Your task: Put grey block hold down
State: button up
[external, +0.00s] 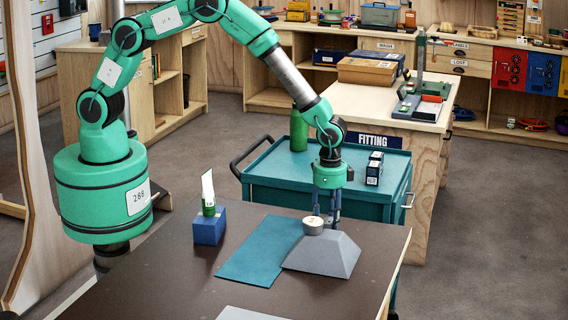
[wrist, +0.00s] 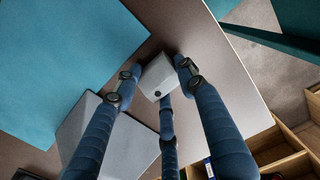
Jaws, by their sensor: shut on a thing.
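My gripper (external: 326,212) has its blue fingers pointing down behind the large grey sloped block (external: 323,255) on the dark table. In the wrist view, its three fingers close around a small light-grey block hold (wrist: 157,72) with a black hole in its face. I take this as the held piece. The sloped block also shows at lower left in the wrist view (wrist: 110,140), partly covered by fingers.
A teal mat (external: 255,255) lies left of the sloped block. A blue block (external: 209,229) with a green-and-white item stands farther left. A teal cart (external: 275,165) stands beyond the table (external: 160,275).

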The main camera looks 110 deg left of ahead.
aim_at(328, 219)
jog(key=shift+f, duration=0.15)
jog(key=o, duration=1.2)
jog(key=shift+c, duration=0.2)
notch_tip(328, 219, up, 12)
jog(key=p, duration=0.1)
jog(key=shift+p, duration=0.35)
jog(key=shift+w+r, duration=0.1)
jog(key=shift+r, duration=0.1)
